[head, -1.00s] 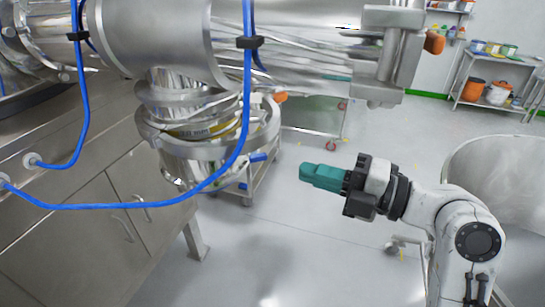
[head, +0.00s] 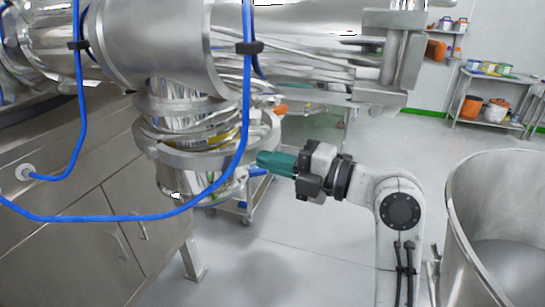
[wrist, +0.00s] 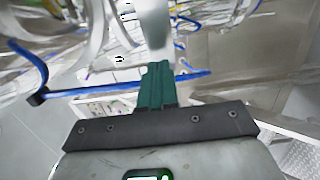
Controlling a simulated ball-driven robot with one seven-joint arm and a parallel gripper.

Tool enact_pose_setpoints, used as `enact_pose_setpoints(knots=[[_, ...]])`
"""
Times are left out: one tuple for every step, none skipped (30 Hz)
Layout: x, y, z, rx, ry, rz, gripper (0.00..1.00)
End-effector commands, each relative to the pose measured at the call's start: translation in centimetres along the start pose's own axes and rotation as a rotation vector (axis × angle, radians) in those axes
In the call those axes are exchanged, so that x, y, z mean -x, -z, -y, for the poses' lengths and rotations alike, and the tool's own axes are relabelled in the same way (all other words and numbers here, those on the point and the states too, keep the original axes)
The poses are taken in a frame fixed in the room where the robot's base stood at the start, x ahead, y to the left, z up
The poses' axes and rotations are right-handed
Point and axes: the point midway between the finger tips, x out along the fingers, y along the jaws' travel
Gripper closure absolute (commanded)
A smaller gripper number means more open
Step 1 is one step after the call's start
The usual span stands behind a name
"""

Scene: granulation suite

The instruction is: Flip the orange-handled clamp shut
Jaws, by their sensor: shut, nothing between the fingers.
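A small orange handle (head: 280,109) shows at the right edge of the round metal clamp ring (head: 262,140) under the large steel pipe, in the head view. I cannot tell how far either clamp stands open. My gripper (head: 262,160), with teal fingers, is shut and empty, just right of the ring's lower part and below the first orange handle. A blue handle (head: 257,172) is close to the fingertips. In the wrist view the teal fingers (wrist: 157,68) are together; no orange shows there.
A blue hose (head: 247,95) hangs in front of the ring and loops left. A steel cabinet (head: 75,240) stands at left, a large open steel vessel (head: 460,230) at right. A wheeled cart (head: 240,205) is behind. Floor is clear at lower middle.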

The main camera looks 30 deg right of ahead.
Motion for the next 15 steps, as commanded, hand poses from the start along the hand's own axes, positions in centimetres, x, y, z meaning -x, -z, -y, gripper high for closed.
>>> enact_pose_setpoints(knots=[[-0.05,-0.05,0.02,0.000,0.000,0.000,1.00],[-0.06,-0.07,0.04,0.000,0.000,0.000,1.00],[-0.06,-0.07,0.05,0.000,0.000,0.000,1.00],[-0.05,-0.07,0.05,0.000,0.000,0.000,1.00],[-0.05,-0.06,0.05,0.000,0.000,0.000,1.00],[-0.04,-0.06,0.05,0.000,0.000,0.000,1.00],[-0.04,-0.06,0.05,0.000,0.000,0.000,1.00],[-0.04,-0.06,0.05,0.000,0.000,0.000,1.00],[-0.03,-0.07,0.06,0.000,0.000,0.000,1.00],[-0.03,-0.09,0.07,0.000,0.000,-0.001,1.00],[-0.04,-0.13,0.09,0.000,0.000,-0.002,1.00],[-0.05,-0.22,0.12,0.000,-0.001,-0.004,1.00],[-0.06,-0.32,0.15,0.000,-0.001,-0.007,1.00],[-0.08,-0.44,0.19,0.000,-0.001,-0.010,1.00],[-0.11,-0.64,0.21,0.001,-0.001,-0.017,1.00]])
